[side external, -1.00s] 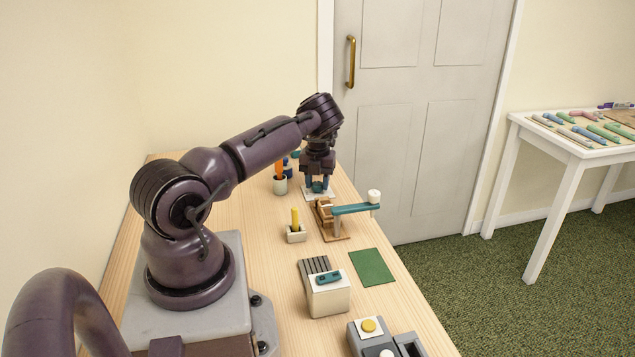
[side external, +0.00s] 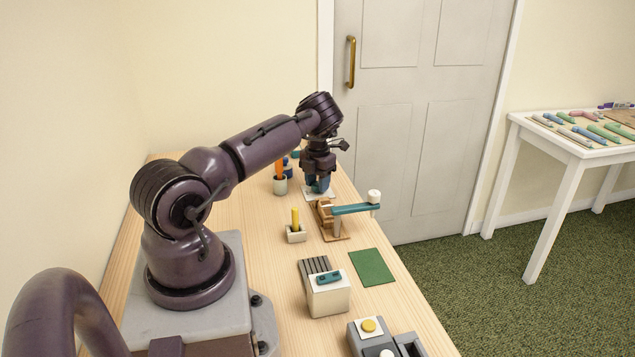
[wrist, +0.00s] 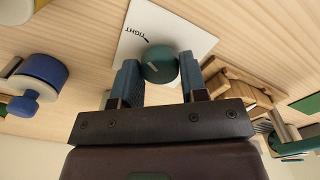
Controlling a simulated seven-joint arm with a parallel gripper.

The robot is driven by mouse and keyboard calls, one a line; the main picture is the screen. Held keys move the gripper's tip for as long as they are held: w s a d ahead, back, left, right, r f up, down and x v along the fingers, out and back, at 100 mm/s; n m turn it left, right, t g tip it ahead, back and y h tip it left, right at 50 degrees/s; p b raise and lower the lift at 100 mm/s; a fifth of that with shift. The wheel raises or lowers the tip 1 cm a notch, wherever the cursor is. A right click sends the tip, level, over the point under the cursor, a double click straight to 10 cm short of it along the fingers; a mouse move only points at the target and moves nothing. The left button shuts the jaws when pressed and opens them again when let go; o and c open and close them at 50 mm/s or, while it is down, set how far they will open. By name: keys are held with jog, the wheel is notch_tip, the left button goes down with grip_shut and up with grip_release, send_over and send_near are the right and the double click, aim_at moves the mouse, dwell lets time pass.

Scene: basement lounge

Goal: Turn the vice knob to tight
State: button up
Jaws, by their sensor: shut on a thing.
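The vice knob (wrist: 160,64) is a round teal-green knob with a pale pointer line, mounted on a white plate (wrist: 134,43) printed "TIGHT" with a mark beside the word. In the wrist view the pointer line does not line up with that mark. My gripper (wrist: 157,74) is shut on the knob, one blue finger on each side. In the side external view my gripper (side external: 318,186) is down over the white plate (side external: 309,195) at the table's far end, and its fingers hide the knob there.
A wooden block device with a teal lever (side external: 350,209) stands close in front of the plate. A cup with an orange item (side external: 280,184) and a blue round object (wrist: 40,76) are near. A yellow peg holder (side external: 296,234) and green mat (side external: 371,267) lie nearer the camera.

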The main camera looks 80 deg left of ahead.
jog(key=shift+a+r, duration=0.1)
jog(key=shift+r, duration=0.05)
jog(key=o, duration=0.9)
notch_tip(320, 180, up, 13)
jog(key=shift+f, duration=0.1)
